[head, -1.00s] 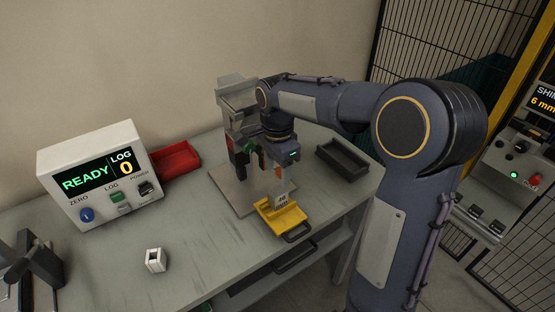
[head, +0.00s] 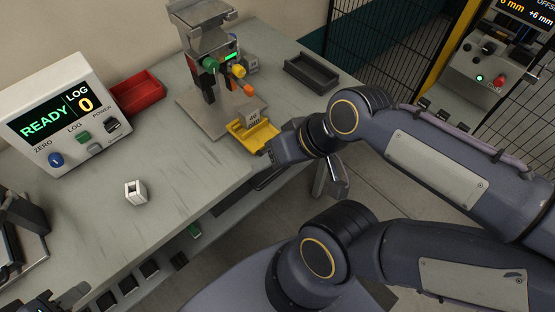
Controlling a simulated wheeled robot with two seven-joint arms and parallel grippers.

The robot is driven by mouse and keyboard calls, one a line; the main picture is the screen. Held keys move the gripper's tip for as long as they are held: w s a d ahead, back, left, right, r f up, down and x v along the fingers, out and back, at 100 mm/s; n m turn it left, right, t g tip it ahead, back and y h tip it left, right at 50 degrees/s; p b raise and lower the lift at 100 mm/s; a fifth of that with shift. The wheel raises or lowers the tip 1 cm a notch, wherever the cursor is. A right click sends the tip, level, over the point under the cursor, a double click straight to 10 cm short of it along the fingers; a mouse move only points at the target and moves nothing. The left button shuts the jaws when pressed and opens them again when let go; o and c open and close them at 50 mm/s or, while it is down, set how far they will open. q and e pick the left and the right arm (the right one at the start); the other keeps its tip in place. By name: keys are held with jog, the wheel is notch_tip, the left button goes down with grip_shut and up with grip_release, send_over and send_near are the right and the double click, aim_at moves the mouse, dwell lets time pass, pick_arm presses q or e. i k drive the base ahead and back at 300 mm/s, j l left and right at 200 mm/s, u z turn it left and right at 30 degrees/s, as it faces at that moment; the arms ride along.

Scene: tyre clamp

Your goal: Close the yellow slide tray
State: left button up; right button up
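The yellow slide tray (head: 240,134) sits out at the front right of the grey clamp stand's base plate (head: 196,112), near the table edge. A small grey block (head: 253,118) with dark print lies on it. The clamp stand (head: 205,50) has green, yellow and orange parts. My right gripper (head: 272,156) is at the tray's front end, where the handle is. Its wrist hides the fingers and the handle, so I cannot tell contact or grip. My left gripper (head: 44,302) shows only partly at the bottom left corner; its finger opening is unclear.
A READY/LOG display box (head: 62,115) and a red bin (head: 138,92) stand on the left. A black tray (head: 312,71) lies behind to the right. A small white hollow block (head: 136,192) stands on the bare front tabletop. A control panel (head: 480,65) is beyond the mesh fence.

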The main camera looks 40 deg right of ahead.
aim_at(254, 140)
jog(key=k+l+z, duration=0.1)
jog(key=z, duration=0.35)
jog(key=l+z, duration=0.4)
jog(key=k+j+z, duration=0.2)
